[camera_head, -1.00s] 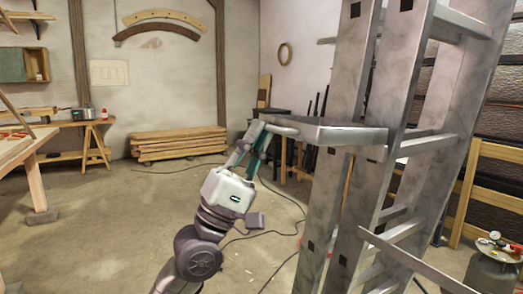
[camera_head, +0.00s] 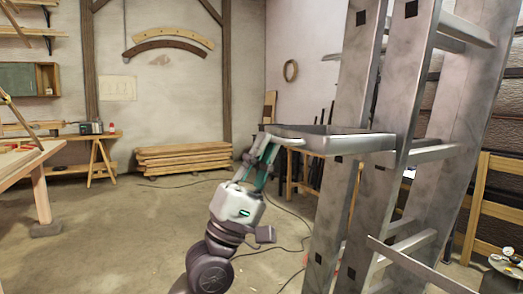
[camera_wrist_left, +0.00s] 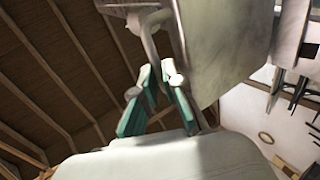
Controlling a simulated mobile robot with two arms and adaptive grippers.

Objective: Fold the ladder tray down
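The metal ladder (camera_head: 403,120) stands at the right in the head view. Its grey tray (camera_head: 350,143) sticks out to the left, roughly level, with a raised rim. My left gripper (camera_head: 269,147) is at the tray's outer left end, by the rounded bar handle (camera_head: 292,141). In the left wrist view, the handle (camera_wrist_left: 150,38) comes down to where the two green fingers (camera_wrist_left: 158,75) come together, and they appear shut on it. The exact contact is partly hidden by the fingertips. The tray's underside (camera_wrist_left: 225,45) fills the upper middle there. My right gripper is not in view.
A ladder brace (camera_head: 415,262) slants across the lower right. Cables (camera_head: 285,235) lie on the floor behind my left arm. Stacked planks (camera_head: 185,157) lie by the back wall, and a workbench (camera_head: 25,160) stands at left. The floor between is clear.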

